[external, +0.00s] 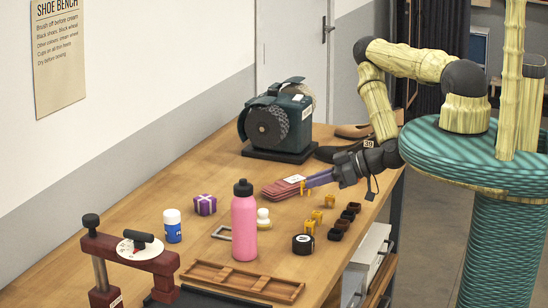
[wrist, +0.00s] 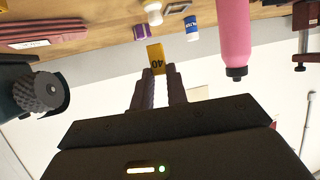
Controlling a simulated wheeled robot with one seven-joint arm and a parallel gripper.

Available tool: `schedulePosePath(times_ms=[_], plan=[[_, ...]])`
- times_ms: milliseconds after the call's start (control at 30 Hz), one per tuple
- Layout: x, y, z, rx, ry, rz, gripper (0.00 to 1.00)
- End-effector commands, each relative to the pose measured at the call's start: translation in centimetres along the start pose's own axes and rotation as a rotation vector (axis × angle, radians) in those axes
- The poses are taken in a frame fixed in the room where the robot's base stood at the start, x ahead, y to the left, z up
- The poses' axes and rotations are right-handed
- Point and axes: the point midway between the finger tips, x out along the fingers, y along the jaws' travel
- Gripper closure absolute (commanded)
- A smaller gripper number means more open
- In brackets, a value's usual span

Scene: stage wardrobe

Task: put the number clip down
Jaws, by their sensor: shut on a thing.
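My gripper (external: 308,184) is shut on a yellow number clip (external: 303,190), held over the bench just in front of a stack of reddish flat pieces. In the wrist view, my gripper (wrist: 159,72) has the clip (wrist: 156,56) between its fingertips, and the clip reads "40", upside down. Several other yellow clips (external: 317,215) stand on the bench to the right of the bottle, beside a row of dark brown and black clip-like pieces (external: 347,215). I cannot tell how high the held clip is above the bench.
A pink bottle (external: 244,225) stands mid-bench, near a round black tape-like item (external: 302,244) and a white-and-blue jar (external: 172,226). The reddish stack (external: 282,188) lies beside my gripper. A green grinder (external: 277,120) stands behind. A wooden tray (external: 243,281) lies in front.

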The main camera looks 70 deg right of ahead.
Motion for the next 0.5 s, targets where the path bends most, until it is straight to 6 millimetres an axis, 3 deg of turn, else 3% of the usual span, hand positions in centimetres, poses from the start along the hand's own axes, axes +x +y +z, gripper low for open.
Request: schedulePosePath(times_ms=[200,500], plan=[[1.6,-5.8,-0.6,-0.069,0.001,-0.16,1.0],[2.3,-13.8,-1.0,-0.154,0.002,-0.367,1.0]])
